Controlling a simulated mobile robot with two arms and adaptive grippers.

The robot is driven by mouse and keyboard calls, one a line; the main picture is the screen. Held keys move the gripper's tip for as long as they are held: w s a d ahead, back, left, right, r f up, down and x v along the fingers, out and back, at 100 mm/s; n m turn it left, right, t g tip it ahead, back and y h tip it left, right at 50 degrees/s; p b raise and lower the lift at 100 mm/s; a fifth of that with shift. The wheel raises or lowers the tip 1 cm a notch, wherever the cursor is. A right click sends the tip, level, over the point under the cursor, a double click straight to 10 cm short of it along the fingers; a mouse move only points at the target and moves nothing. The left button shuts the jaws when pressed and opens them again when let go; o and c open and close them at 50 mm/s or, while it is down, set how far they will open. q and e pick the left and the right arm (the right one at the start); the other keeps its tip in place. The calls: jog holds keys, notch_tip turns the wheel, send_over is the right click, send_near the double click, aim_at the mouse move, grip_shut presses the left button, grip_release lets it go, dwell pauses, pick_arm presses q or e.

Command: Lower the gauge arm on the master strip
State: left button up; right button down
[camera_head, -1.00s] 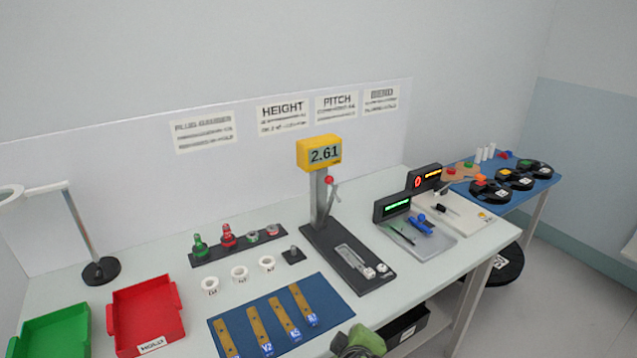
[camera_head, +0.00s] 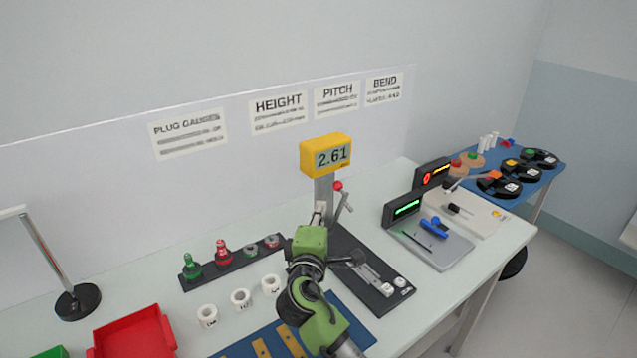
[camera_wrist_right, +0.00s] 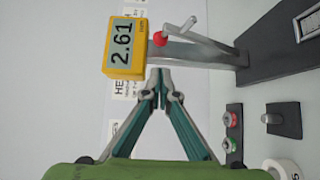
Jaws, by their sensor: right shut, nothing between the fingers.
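The height gauge has a yellow display (camera_head: 325,155) reading 2.61 on a grey post, with a dark base (camera_head: 378,290) in front. Its lever arm with a red knob (camera_head: 338,186) sticks up beside the post. The metal master strip (camera_head: 370,270) lies on the base, partly hidden by my arm. My right gripper (camera_head: 319,210) is shut and empty, in front of the post and left of the lever. In the right wrist view the closed fingertips (camera_wrist_right: 159,72) are close to the post, below the display (camera_wrist_right: 124,47) and the red knob (camera_wrist_right: 160,39). My left gripper is out of view.
A rack of green and red plug gauges (camera_head: 235,263) and white rings (camera_head: 241,299) stand left of my right arm. A blue mat (camera_head: 352,305) with strips lies partly under it. A red tray (camera_head: 135,335) is front left; another station (camera_head: 432,246) stands right.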

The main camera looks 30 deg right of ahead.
jog(key=p, duration=0.2)
send_over(337, 212)
jog(key=a, duration=0.3)
jog(key=shift+w+a+r, duration=0.15)
jog(key=shift+w, duration=0.1)
jog(key=shift+w+d, duration=0.4)
jog(key=shift+w, duration=0.15)
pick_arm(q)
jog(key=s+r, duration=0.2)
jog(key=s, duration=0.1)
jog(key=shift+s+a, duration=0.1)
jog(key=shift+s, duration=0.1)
